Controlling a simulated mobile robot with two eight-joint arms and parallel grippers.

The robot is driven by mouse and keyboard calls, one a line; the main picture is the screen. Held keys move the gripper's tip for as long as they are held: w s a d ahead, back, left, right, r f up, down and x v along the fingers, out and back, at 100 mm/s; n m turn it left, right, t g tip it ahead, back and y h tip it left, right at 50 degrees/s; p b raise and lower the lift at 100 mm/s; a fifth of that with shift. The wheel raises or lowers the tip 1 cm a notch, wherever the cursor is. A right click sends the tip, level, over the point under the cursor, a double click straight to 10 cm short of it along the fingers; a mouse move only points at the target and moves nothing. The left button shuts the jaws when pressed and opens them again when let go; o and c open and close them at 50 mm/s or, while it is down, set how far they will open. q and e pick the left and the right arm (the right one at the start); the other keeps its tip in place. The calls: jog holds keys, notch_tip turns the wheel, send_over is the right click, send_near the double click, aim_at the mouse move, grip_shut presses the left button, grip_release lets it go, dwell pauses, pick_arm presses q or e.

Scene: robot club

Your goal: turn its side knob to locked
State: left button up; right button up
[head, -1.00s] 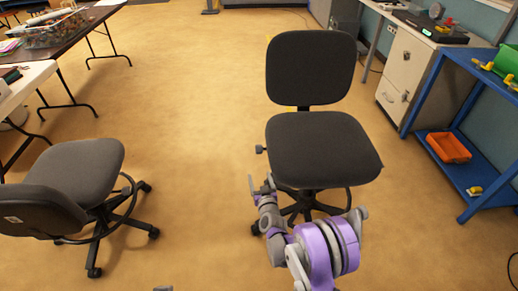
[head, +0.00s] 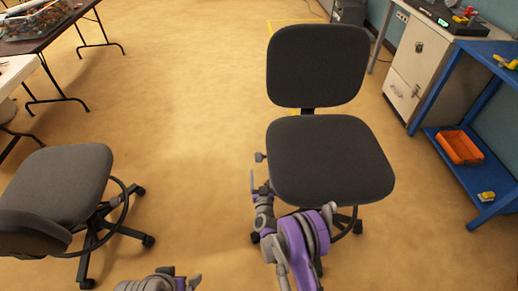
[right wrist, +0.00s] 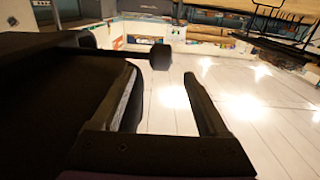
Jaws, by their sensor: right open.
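A dark office chair (head: 325,160) stands right of centre in the head view. Its small side knob (head: 259,157) sticks out on the left of the seat. My right gripper (head: 260,184) is just below and in front of the knob, open and empty. In the right wrist view the knob (right wrist: 160,57) on its thin rod shows beyond the tips of the two spread fingers (right wrist: 160,85), apart from them. The dark seat underside (right wrist: 50,90) fills the left of that view. My left gripper (head: 181,281) shows only partly at the bottom edge; its jaws are unclear.
A second dark chair (head: 60,185) stands at the left. A blue shelf (head: 440,110) with an orange bin (head: 459,147) is at the right, beside a pale cabinet (head: 413,70). The floor between the chairs is clear.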

aim_at(259, 161)
jog(key=w, duration=1)
jog(key=shift+w+r+b, duration=0.15)
jog(key=shift+r+b, duration=0.05)
jog(key=shift+b, duration=0.15)
grip_shut()
